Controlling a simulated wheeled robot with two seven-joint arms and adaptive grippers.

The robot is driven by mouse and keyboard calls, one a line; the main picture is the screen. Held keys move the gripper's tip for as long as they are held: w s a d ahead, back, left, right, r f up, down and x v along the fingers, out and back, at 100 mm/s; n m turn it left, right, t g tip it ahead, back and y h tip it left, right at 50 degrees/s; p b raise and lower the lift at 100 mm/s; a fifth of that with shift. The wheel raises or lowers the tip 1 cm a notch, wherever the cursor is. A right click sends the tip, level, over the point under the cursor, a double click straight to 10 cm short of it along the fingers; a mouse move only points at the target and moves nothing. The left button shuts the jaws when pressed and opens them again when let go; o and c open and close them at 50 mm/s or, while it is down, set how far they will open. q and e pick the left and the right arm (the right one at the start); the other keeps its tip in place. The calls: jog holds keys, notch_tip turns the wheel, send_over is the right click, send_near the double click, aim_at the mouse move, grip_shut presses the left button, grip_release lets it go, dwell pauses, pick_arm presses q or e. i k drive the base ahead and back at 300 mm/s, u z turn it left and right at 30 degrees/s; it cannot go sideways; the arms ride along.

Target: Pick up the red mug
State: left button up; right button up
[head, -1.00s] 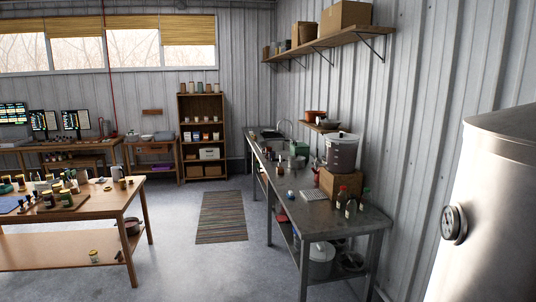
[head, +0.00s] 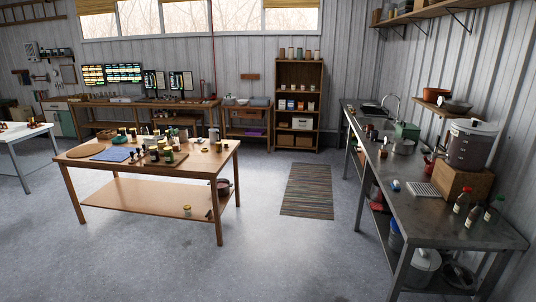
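A small red object (head: 428,164), which may be the red mug, stands on the metal counter (head: 420,210) at the right. It is beside the large metal pot and is partly hidden; its handle cannot be made out. Another red item (head: 376,194) shows on the shelf under the counter, too small to tell what it is. Neither of my grippers is in the head view.
A wooden table (head: 90,150) with jars and bottles stands at left centre. A metal pot (head: 470,145) sits on a wooden box (head: 462,184), with bottles (head: 472,217) nearby. A striped rug (head: 307,190) lies on open floor between table and counter.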

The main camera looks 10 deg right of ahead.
aim_at(368, 129)
jog(key=z, duration=0.05)
jog(key=i, duration=2.05)
jog(key=z, duration=0.25)
jog(key=i, duration=2)
jog(key=z, duration=0.7)
jog(key=i, duration=2.05)
jog(key=z, duration=0.9)
jog(key=i, duration=1.85)
jog(key=z, duration=0.45)
